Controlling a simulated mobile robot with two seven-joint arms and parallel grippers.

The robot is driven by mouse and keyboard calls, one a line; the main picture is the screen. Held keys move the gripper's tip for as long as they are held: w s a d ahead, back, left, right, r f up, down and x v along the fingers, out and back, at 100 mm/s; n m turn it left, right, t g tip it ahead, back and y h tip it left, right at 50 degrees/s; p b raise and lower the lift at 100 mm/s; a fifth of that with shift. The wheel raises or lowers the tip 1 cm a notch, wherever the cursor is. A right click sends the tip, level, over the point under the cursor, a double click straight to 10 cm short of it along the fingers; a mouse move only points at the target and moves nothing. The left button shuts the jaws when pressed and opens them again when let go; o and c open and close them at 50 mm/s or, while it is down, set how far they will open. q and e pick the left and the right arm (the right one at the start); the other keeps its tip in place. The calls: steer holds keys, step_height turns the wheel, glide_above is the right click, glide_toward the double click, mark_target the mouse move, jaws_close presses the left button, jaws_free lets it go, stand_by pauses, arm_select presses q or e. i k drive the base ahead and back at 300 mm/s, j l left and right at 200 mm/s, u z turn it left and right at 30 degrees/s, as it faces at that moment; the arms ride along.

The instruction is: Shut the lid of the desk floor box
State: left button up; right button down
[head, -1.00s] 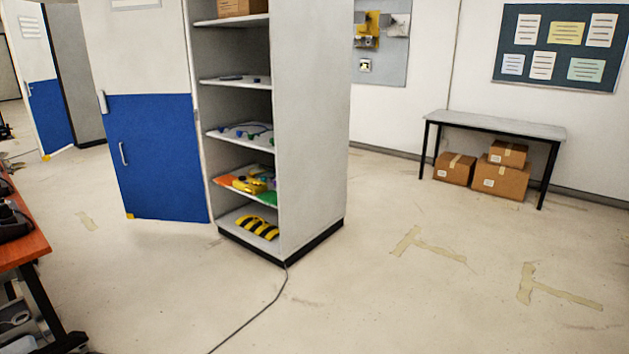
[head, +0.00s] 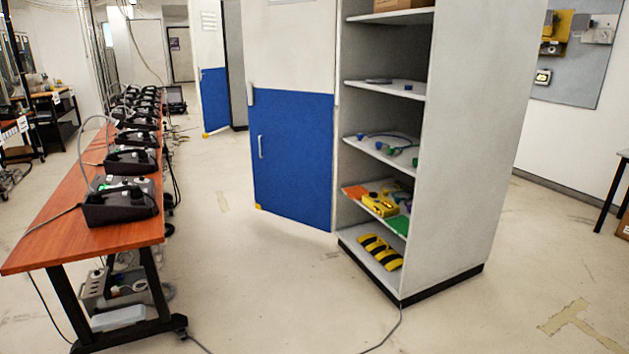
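I cannot make out a desk floor box or its lid for certain in the head view. A long desk (head: 75,233) with a reddish wooden top and black legs stands at the left. Several dark paging phones (head: 120,205) stand in a row along it. A grey holder (head: 95,285) and a pale flat box (head: 117,318) show low under the desk's near end; I cannot tell whether either has a lid. Neither of my grippers is in view.
An open cabinet (head: 455,170) with a blue and white door (head: 293,165) stands right of centre. Its shelves hold yellow, green and orange items. A cable (head: 385,338) runs over the floor from its base. Pale floor (head: 235,270) is clear between desk and cabinet.

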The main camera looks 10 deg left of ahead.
mark_target(159, 252)
steer(key=i+u, duration=1.1)
steer(key=i+l+u, duration=0.1)
steer(key=i+u, duration=0.25)
steer(key=i+l+u, duration=0.35)
steer(key=k+j, duration=0.05)
steer(key=j, duration=0.05)
